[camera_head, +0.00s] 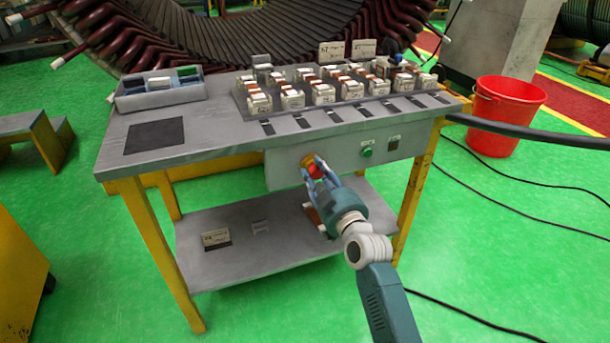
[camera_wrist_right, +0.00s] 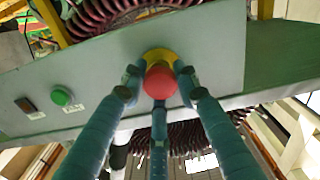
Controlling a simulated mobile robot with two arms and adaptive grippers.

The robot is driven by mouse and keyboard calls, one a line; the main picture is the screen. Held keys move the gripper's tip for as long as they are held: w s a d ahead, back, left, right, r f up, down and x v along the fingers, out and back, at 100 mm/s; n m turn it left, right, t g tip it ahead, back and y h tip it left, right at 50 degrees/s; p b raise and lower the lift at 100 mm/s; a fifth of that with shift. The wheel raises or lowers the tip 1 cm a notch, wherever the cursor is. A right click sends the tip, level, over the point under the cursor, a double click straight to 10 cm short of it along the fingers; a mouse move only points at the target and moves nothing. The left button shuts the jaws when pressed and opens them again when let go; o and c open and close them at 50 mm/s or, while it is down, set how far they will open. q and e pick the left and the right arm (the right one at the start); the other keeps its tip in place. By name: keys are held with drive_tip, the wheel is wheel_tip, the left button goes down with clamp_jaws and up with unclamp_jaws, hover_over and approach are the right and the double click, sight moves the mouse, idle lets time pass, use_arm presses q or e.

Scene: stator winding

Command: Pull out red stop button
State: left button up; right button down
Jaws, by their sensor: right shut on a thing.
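The red stop button (camera_head: 315,171) sits on a yellow base on the front panel (camera_head: 285,168) of the grey workbench. In the right wrist view the red button (camera_wrist_right: 160,82) is round, with the yellow ring (camera_wrist_right: 158,55) behind it. My right gripper (camera_head: 318,174) is at the button, its several teal fingers closed around the sides of the red cap; its fingers (camera_wrist_right: 159,88) also show in the right wrist view. Part of the button is hidden by the fingers in the head view. My left gripper is in neither view.
A green button (camera_head: 367,152) and a small dark switch (camera_head: 393,143) sit right of the stop button on the panel. The tabletop holds rows of white blocks (camera_head: 292,99), a grey bin (camera_head: 160,97) and a dark mat (camera_head: 154,136). A red bucket (camera_head: 505,118) stands on the right. The floor in front is clear except for cables.

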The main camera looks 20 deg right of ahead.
drive_tip(key=shift+a+r, duration=0.15)
drive_tip(key=c, duration=1.3)
unclamp_jaws()
drive_tip(key=shift+s+r, duration=0.1)
drive_tip(key=shift+r, duration=0.05)
drive_tip(key=shift+s, duration=0.25)
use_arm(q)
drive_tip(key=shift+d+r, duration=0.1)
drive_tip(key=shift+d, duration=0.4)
use_arm(e)
drive_tip(key=s, duration=1.1)
drive_tip(key=shift+s+d, duration=0.3)
